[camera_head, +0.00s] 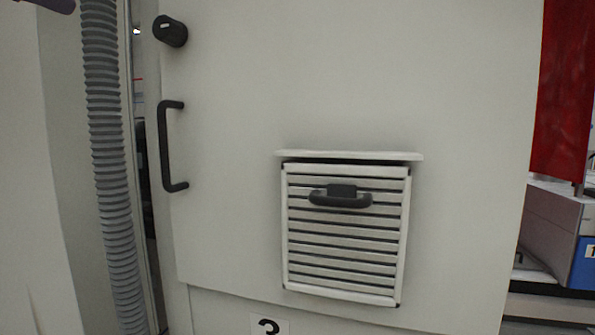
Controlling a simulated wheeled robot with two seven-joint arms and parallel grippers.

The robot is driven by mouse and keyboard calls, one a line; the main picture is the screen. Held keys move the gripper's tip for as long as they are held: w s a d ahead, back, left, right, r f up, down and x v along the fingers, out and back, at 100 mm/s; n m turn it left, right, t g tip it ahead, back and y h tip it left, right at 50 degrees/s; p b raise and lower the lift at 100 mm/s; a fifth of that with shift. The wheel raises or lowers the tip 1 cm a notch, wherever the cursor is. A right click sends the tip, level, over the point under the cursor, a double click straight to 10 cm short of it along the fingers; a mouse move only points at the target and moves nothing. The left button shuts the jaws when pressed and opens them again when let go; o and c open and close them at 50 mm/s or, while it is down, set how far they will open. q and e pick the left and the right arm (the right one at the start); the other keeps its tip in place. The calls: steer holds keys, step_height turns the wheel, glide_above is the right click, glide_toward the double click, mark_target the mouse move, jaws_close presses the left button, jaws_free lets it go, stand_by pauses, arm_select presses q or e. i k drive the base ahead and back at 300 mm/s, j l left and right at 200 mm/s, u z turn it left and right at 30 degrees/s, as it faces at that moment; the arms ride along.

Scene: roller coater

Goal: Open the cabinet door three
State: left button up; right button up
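The pale cabinet door (230,120) fills the middle of the head view and looks closed. A black vertical bar handle (166,146) is on its left edge, with a black knob (170,31) above it. A slatted vent panel (346,245) with a dark grip (340,197) is set in the door. A label with the number 3 (269,326) is below the door, cut by the bottom edge. Neither gripper can be made out. A small dark shape at the top left corner is too cut off to identify.
A grey corrugated hose (108,150) runs vertically just left of the door, with a pale panel (40,190) beyond it. At the right are a red panel (563,90) and boxes, one with a blue part (583,264). The space before the door looks clear.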

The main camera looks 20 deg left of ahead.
mark_target(445, 90)
steer(key=k, duration=1.5)
